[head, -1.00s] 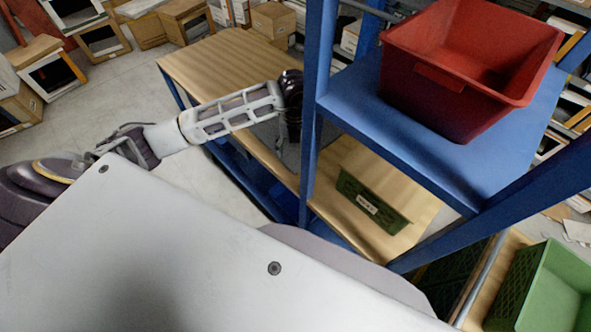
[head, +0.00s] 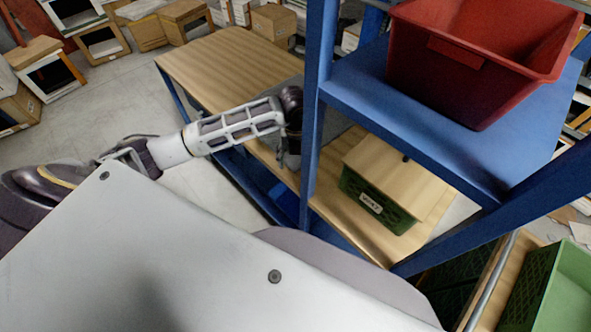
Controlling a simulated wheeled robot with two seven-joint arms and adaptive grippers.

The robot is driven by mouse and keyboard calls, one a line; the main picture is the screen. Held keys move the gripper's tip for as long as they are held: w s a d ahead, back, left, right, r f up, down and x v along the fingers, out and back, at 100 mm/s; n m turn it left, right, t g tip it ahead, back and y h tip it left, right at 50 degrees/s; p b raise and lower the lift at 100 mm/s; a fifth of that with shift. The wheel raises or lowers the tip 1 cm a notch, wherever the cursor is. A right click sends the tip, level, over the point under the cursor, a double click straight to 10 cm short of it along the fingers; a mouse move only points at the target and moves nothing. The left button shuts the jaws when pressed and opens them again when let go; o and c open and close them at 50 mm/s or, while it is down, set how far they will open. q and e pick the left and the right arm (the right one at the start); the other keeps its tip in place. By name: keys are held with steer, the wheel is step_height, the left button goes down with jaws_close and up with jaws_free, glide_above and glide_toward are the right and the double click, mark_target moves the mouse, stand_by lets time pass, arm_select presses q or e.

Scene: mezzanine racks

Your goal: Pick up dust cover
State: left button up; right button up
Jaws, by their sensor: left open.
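A flat wood-coloured panel (head: 398,178) with a small dark knob covers the top of a labelled green crate (head: 372,204) on the lower shelf. It looks like the dust cover. My left arm reaches in from the left, and my left gripper (head: 290,158) hangs at its end beside the blue post, left of the crate and apart from it. The gripper is open; its fingertips are small and hard to make out. My right gripper is not in view.
A red bin (head: 475,70) stands on the blue upper shelf (head: 405,115), above the crate. A blue post (head: 318,100) stands between my left gripper and the crate. A wooden bench top (head: 225,65) lies behind my arm. A green bin (head: 555,290) is at lower right.

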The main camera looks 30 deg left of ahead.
mark_target(295, 168)
arm_select(q)
steer(key=shift+f+b, duration=0.7)
steer(key=shift+f, duration=0.45)
steer(key=shift+f, duration=0.35)
